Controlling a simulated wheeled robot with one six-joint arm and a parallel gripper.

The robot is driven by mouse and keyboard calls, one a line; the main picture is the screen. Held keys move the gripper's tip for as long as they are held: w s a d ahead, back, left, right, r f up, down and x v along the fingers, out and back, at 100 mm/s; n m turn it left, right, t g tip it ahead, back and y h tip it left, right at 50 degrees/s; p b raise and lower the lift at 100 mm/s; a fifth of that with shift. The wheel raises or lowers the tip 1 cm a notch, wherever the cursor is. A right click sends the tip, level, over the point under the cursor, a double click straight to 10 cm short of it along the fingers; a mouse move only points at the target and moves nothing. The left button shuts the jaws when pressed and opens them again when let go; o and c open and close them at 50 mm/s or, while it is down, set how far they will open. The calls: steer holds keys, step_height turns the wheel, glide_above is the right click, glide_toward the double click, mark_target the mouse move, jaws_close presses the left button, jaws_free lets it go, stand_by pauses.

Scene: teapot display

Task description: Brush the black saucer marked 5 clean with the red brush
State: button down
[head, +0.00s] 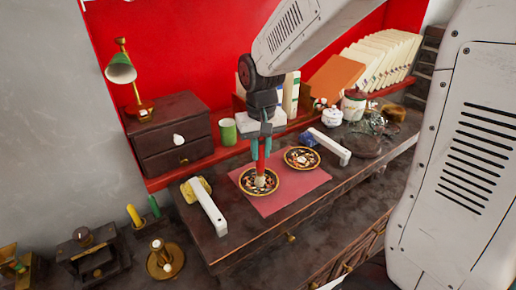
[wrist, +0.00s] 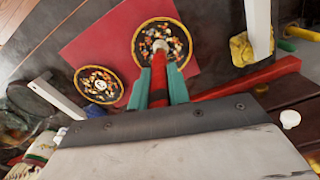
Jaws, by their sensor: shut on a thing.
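My gripper (head: 261,147) is shut on the red brush (head: 260,167), which points down, pale bristles lowest. It also shows in the wrist view, with the brush (wrist: 159,66) between its teal fingers (wrist: 160,88). The bristles are over the middle of a black saucer with a gold rim (head: 275,190), also in the wrist view (wrist: 136,45); I cannot tell whether they touch it. Colourful bits lie on this saucer. A second, similar saucer (head: 316,165) with bits lies behind and right, also in the wrist view (wrist: 76,92). I cannot read a 5 on either.
Both saucers lie on a red mat (head: 291,197). White bars (head: 208,208) and (head: 329,147) stand on either side, with a yellow cloth (head: 195,189) by the left one. A dark drawer box (head: 174,133) and green cup (head: 228,132) stand behind left. A cluttered dish stands right.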

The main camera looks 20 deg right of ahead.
steer(key=shift+d, duration=0.35)
steer(key=shift+w, duration=0.1)
steer(key=shift+r, duration=2.95)
steer(key=shift+r, duration=1.5)
